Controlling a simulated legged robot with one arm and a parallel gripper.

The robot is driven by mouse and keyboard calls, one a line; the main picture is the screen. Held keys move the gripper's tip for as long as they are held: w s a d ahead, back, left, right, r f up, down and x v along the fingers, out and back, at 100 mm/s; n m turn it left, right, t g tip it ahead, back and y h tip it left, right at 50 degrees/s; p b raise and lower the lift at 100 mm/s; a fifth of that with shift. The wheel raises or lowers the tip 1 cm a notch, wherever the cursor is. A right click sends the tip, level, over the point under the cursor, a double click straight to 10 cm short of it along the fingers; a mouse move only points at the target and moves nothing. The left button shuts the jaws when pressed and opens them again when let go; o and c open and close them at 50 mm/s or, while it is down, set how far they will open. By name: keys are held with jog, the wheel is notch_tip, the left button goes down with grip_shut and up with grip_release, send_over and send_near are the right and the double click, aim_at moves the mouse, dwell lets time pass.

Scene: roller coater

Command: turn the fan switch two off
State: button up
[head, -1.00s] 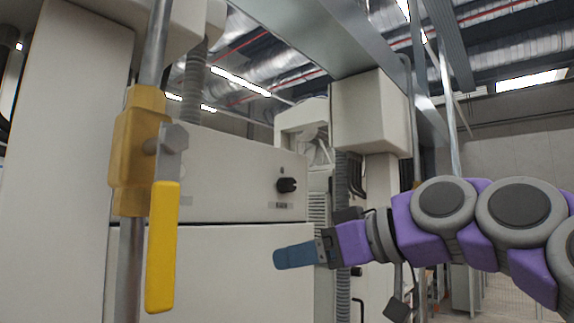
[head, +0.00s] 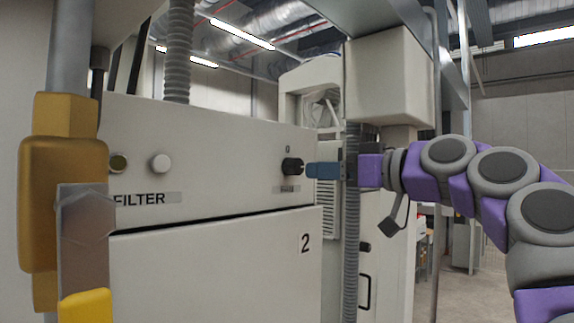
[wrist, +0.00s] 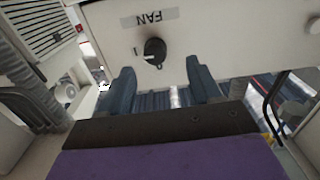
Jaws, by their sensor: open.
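The fan switch (head: 292,166) is a black rotary knob on the light panel face, with a small label below it. In the wrist view the knob (wrist: 154,52) has a white pointer mark, and a plate reading FAN (wrist: 155,17) is near it. My gripper (head: 310,170) has blue fingers and is at the knob's right in the head view. In the wrist view my gripper (wrist: 160,78) is open, with one finger to each side below the knob. The knob appears in front of the gap, not clasped. Whether a fingertip touches it cannot be told.
A yellow-handled valve on a pipe (head: 62,190) stands close at the left. The cabinet (head: 215,265) marked 2 carries a FILTER label (head: 140,198) and a white button (head: 160,163). A ribbed hose (head: 351,230) runs vertically beside my gripper.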

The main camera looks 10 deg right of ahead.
aim_at(300, 169)
jog(key=x, duration=0.2)
jog(key=p+x, duration=0.1)
jog(key=x, duration=0.1)
jog(key=p+x, duration=0.1)
jog(key=shift+w+r, duration=0.35)
jog(key=shift+w, duration=0.15)
jog(key=shift+w+a+f, duration=0.15)
jog(key=shift+w+a, duration=0.3)
jog(key=shift+a, duration=0.1)
jog(key=shift+w+a+f, duration=0.15)
jog(key=shift+w+a, duration=0.3)
jog(key=shift+a, duration=0.15)
jog(key=shift+s+a, duration=0.1)
jog(key=shift+w+d, duration=0.25)
jog(key=shift+d, duration=0.55)
jog(key=c, duration=0.4)
jog(key=shift+s+d, duration=0.1)
jog(key=shift+c, duration=1)
jog(key=c, duration=0.4)
